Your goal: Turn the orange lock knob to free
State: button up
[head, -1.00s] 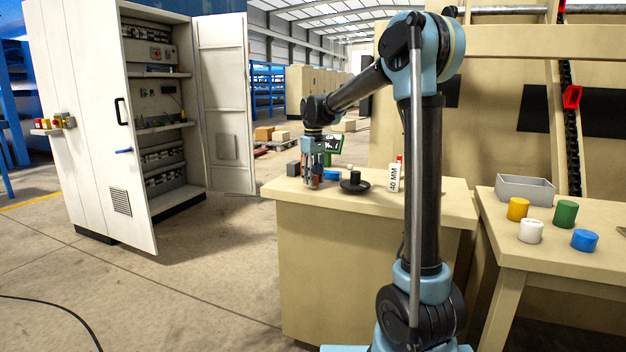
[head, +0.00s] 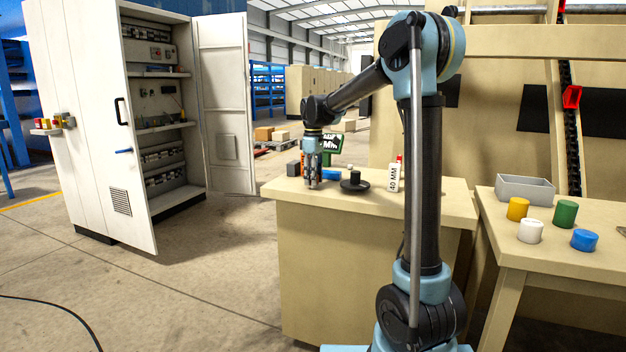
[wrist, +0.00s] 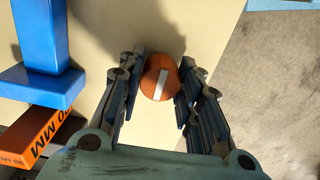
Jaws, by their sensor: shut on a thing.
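The orange lock knob (wrist: 160,77) is round with a white bar across its top. In the wrist view it sits between the two fingers of my gripper (wrist: 162,84), and the bar runs nearly lengthwise in the picture, leaning slightly right at its top. My gripper is shut on the knob from both sides. In the head view my gripper (head: 314,183) points straight down at the left end of the beige bench (head: 370,205), and its fingers hide the knob there.
A blue block-shaped part (wrist: 45,80) and an orange block with black lettering (wrist: 38,135) lie left of my gripper in the wrist view. A black round piece (head: 355,183) and a white "40 MM" block (head: 395,179) stand farther right on the bench. The bench edge is close on the right in the wrist view.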

jog(key=shift+w+d, duration=0.1)
jog(key=shift+w, duration=0.05)
jog(key=o, duration=1)
jog(key=shift+o, duration=0.2)
jog(key=shift+r, duration=0.1)
notch_tip(320, 180, up, 12)
jog(key=shift+f, duration=0.2)
